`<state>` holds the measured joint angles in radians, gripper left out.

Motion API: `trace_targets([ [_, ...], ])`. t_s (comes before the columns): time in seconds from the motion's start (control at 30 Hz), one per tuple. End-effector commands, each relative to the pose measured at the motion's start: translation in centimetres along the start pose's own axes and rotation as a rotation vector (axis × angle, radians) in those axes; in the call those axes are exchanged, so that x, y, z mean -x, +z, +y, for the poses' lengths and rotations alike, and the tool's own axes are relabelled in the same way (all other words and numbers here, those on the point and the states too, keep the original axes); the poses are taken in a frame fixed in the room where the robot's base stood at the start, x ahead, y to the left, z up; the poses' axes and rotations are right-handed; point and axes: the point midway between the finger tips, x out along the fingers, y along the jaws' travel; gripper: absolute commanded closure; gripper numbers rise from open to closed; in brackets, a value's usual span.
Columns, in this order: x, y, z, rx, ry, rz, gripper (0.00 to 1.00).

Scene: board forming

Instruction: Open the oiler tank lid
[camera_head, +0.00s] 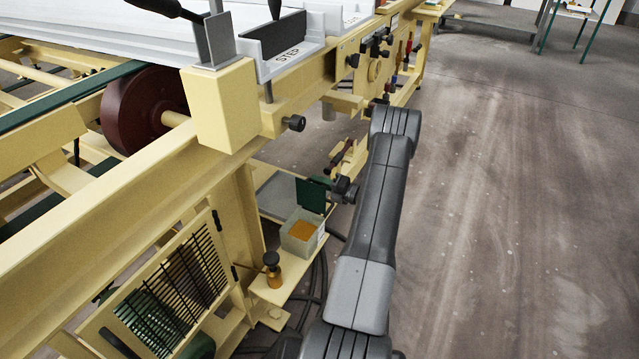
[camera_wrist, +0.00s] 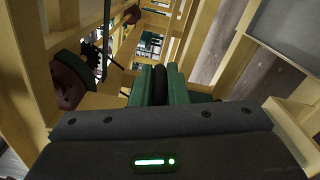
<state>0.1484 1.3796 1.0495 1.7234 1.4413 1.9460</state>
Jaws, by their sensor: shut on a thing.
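The oiler tank (camera_head: 297,241) is a small pale box on a yellow shelf low on the machine's side, with orange-brown oil showing inside. Its dark green lid (camera_head: 311,195) stands raised, about upright, at the tank's far edge. My gripper (camera_head: 338,187) is at the lid's right side and is shut on it. The exact contact between fingers and lid is partly hidden.
An amber bottle with a black top (camera_head: 273,272) stands on the shelf in front of the tank. The yellow machine frame (camera_head: 226,105) and a barred panel (camera_head: 175,290) are on the left. Dark cables lie below the shelf. Open floor (camera_head: 500,200) is to the right.

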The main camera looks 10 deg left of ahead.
Motion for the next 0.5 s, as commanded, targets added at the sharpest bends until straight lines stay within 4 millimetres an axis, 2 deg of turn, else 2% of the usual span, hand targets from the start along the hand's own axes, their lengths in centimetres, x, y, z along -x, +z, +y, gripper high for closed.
trace_targets([
  [0.23, 0.04, -0.08, -0.16, -0.001, -0.003, -0.001, 1.00],
  [0.27, 0.04, -0.09, -0.16, -0.001, -0.003, -0.001, 0.83],
  [0.33, 0.04, -0.10, -0.16, -0.001, -0.003, 0.000, 0.69],
  [0.37, 0.04, -0.09, -0.15, -0.001, -0.003, 0.000, 0.65],
  [0.5, 0.03, -0.08, -0.10, -0.001, -0.002, 0.000, 0.65],
])
